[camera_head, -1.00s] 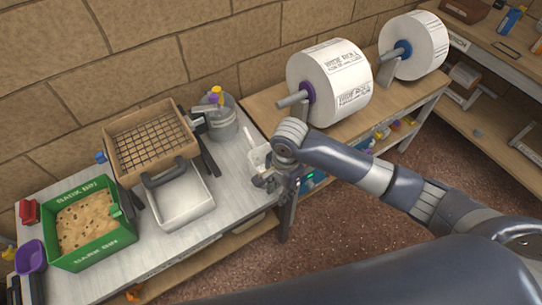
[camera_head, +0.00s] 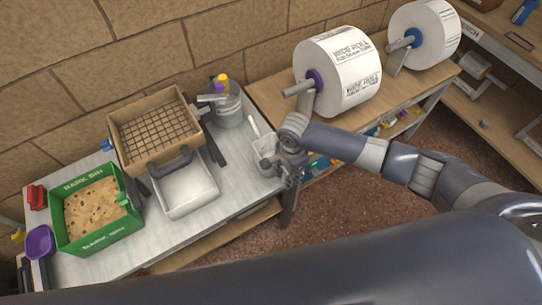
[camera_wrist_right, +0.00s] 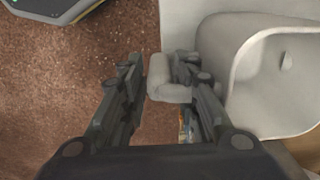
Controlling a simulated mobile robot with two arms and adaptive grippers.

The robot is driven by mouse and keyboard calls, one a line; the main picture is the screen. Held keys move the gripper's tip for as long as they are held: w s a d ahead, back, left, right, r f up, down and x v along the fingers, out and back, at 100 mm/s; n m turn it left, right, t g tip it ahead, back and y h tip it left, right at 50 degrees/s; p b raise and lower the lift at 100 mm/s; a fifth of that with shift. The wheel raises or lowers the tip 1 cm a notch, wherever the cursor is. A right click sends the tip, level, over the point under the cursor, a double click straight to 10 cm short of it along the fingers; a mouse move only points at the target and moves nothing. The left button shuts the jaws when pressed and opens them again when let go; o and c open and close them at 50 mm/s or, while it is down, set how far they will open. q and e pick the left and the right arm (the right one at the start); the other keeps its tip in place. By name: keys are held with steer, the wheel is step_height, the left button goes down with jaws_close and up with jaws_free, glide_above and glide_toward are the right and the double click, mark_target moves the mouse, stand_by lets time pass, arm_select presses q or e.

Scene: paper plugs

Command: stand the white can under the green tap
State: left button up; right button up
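The white can (camera_head: 264,146) stands upright at the right end of the grey-white workbench, partly hidden by my right gripper (camera_head: 277,168). In the right wrist view the open-topped can (camera_wrist_right: 270,85) is at the right, and its handle (camera_wrist_right: 166,80) reaches between the fingers. My right gripper (camera_wrist_right: 160,80) is open around the handle; a gap shows on the left side, while the right finger is close to it or touching. I cannot make out a green tap. My left gripper is not in view.
The bench (camera_head: 150,235) also holds a grey bucket (camera_head: 229,112) with yellow and purple items behind it, a mesh sieve (camera_head: 155,128), a white tray (camera_head: 185,190) and a green bark bin (camera_head: 95,235). Large paper rolls (camera_head: 340,75) stand on the wooden table at the right.

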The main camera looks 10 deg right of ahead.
steer(key=shift+f, duration=1.15)
jaws_close()
steer(key=shift+w+r, duration=0.1)
steer(key=shift+r, duration=0.05)
